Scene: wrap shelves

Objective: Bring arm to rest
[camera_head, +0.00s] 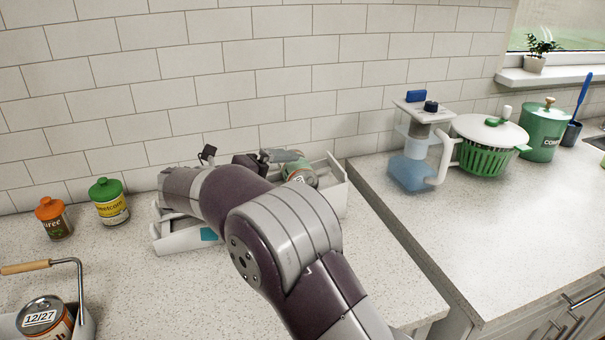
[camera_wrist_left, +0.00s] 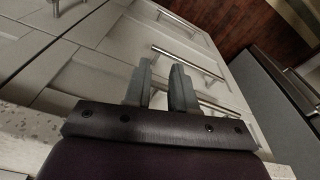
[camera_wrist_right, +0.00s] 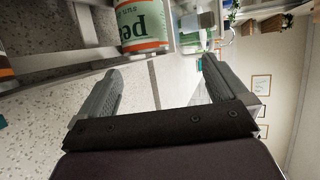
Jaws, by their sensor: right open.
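My right arm reaches up from the bottom of the head view over a white shelf rack (camera_head: 335,195) on the counter, hiding much of it. My right gripper (camera_wrist_right: 162,68) is open and empty in the right wrist view, with its fingers wide apart. A can with a green and orange label (camera_wrist_right: 141,25) stands in the rack just beyond the fingers, apart from them. That can also shows in the head view (camera_head: 301,171). My left gripper (camera_wrist_left: 162,68) has a narrow gap between its fingers and holds nothing. It faces cabinet fronts and is outside the head view.
An orange-lidded jar (camera_head: 53,219) and a green-lidded jar (camera_head: 109,203) stand at the left. A wooden-handled carrier (camera_head: 82,320) holds a can (camera_head: 43,320) at lower left. A blue dispenser (camera_head: 412,170) and green colander (camera_head: 485,157) stand right. Front counter is partly clear.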

